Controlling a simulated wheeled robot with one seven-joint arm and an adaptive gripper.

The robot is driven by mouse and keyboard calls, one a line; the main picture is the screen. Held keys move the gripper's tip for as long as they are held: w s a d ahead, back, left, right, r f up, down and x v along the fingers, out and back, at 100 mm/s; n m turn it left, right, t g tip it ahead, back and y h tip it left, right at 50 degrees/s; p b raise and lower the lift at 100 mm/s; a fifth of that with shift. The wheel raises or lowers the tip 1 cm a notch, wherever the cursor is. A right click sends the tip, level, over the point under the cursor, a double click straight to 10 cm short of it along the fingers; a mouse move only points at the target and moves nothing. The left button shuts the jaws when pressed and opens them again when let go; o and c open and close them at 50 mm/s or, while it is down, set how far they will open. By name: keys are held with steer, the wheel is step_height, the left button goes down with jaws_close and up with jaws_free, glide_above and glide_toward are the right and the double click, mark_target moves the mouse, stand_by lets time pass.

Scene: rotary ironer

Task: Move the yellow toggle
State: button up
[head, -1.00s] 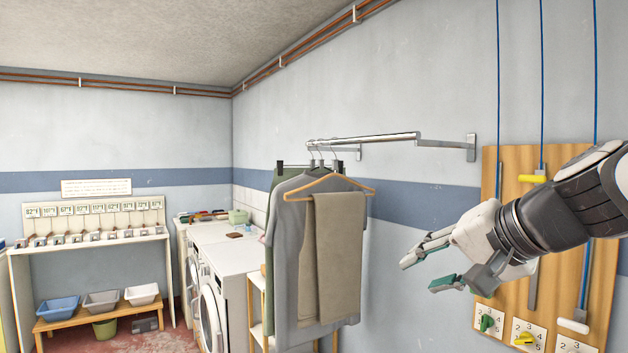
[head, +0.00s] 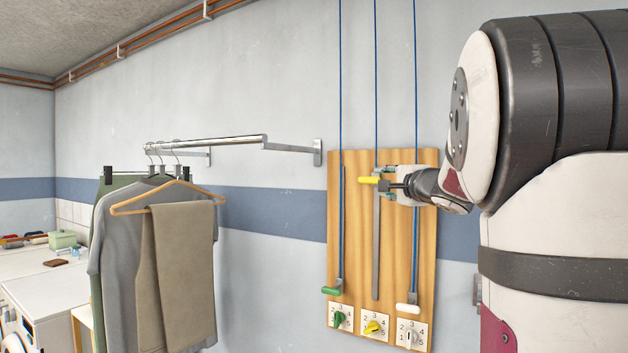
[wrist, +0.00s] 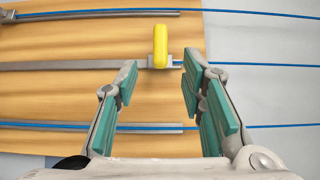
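The yellow toggle (head: 369,180) is a short bar handle at the upper end of the middle slot on a wooden board (head: 345,227). It also shows in the wrist view (wrist: 160,46), just beyond the fingertips and roughly centred between them. My gripper (head: 389,184) is at the board, right beside the toggle. In the wrist view my gripper (wrist: 160,72) is open, its green-padded fingers spread apart with nothing between the pads. I cannot tell whether a fingertip touches the toggle's bracket. A yellow dial knob (head: 374,328) sits on a numbered plate below the middle slot.
A green handle (head: 331,290) and a white handle (head: 407,308) sit low on the side slots. Green (head: 339,318) and white (head: 411,337) dials are below. Blue cords run up the wall. Clothes (head: 180,270) hang from a rail at left.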

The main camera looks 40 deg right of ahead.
mark_target(372, 181)
steer(key=p+x, duration=0.2)
steer(key=x, duration=0.8)
steer(key=shift+a, duration=0.1)
jaws_close()
